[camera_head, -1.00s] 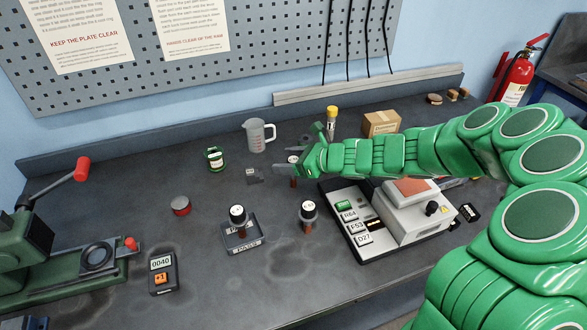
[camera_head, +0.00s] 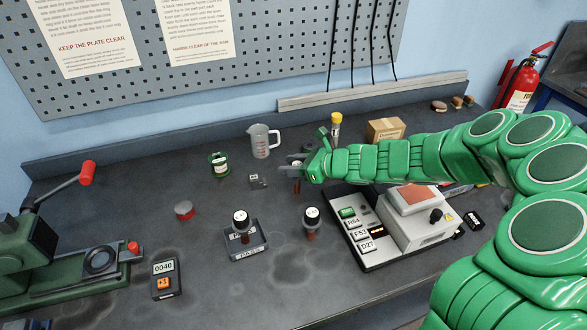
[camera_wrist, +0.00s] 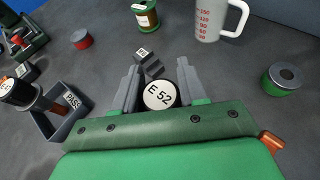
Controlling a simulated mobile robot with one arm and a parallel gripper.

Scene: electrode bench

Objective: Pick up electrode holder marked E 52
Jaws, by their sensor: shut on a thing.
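The electrode holder marked E 52 (camera_wrist: 159,96) shows its round white top with black lettering in the wrist view, between the two grey fingers of my gripper (camera_wrist: 160,88). My gripper is shut on it. In the head view the holder (camera_head: 296,184) stands upright on the bench, partly hidden by my gripper (camera_head: 296,169). I cannot tell whether its foot touches the bench.
Another holder (camera_head: 311,223) stands nearby, and one stands in the PASS tray (camera_head: 246,252). A small dark block (camera_head: 258,181), a measuring jug (camera_head: 262,142) and a yellow-capped tube (camera_head: 336,128) are close. The white-topped device (camera_head: 405,222) is right.

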